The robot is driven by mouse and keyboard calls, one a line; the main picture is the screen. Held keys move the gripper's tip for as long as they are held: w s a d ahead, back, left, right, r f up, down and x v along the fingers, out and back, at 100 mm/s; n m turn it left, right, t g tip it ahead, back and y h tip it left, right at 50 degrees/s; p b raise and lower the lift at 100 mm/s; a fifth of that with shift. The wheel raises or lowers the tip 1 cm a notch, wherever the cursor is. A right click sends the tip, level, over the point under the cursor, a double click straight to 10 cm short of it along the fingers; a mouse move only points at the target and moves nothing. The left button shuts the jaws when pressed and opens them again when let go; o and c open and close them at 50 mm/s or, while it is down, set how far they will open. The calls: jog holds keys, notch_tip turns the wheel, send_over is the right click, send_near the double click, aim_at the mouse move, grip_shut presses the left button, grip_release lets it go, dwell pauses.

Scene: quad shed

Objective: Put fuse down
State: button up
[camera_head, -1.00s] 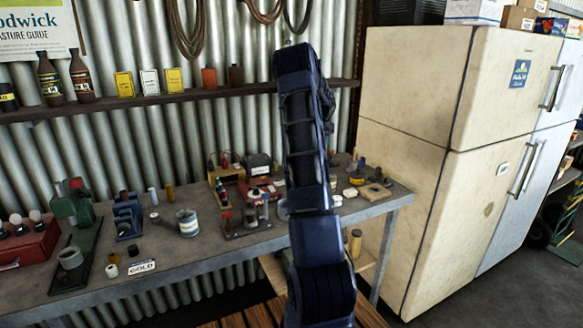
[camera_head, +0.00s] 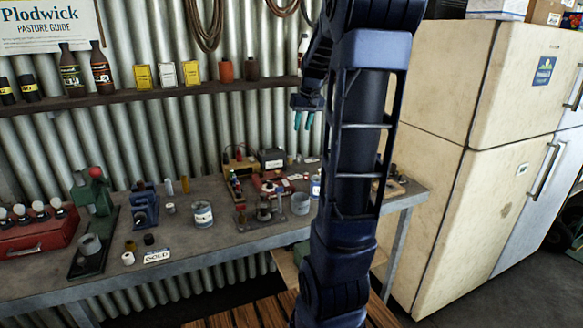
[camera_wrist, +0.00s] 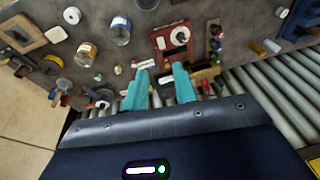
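My gripper (camera_head: 304,121) is raised above and behind the workbench, near the corrugated wall, with its teal fingers pointing down. In the wrist view the two fingers (camera_wrist: 162,84) stand apart with a gap between them, and I see nothing held there. I cannot tell for sure which thing is the fuse. Small cylinders stand on the bench: a yellow one (camera_head: 185,184) and a pale one (camera_head: 168,187) near the wall, and a white one (camera_head: 127,258), a brown one (camera_head: 130,245) and a dark one (camera_head: 149,239) by the GOLD label (camera_head: 157,256).
The workbench (camera_head: 225,215) holds a red box with bulbs (camera_head: 38,230), a green press (camera_head: 95,205), a blue vise-like tool (camera_head: 144,208), cans (camera_head: 203,214) and red devices. A shelf (camera_head: 120,98) with bottles and small boxes runs above. A cream fridge (camera_head: 450,130) stands right.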

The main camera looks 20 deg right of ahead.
jog(key=s+a+f, duration=0.1)
jog(key=s+a, duration=0.4)
jog(key=s, duration=0.3)
jog(key=s+a+f+t, duration=0.1)
jog(key=s+a, duration=0.3)
jog(key=s, duration=0.4)
jog(key=s+a+f+t+h, duration=0.1)
jog(key=s+a, duration=0.4)
jog(key=s, duration=0.3)
jog(key=shift+s+a, duration=0.25)
jog(key=shift+a, duration=0.05)
jog(key=shift+o, duration=0.2)
jog(key=shift+f, duration=0.1)
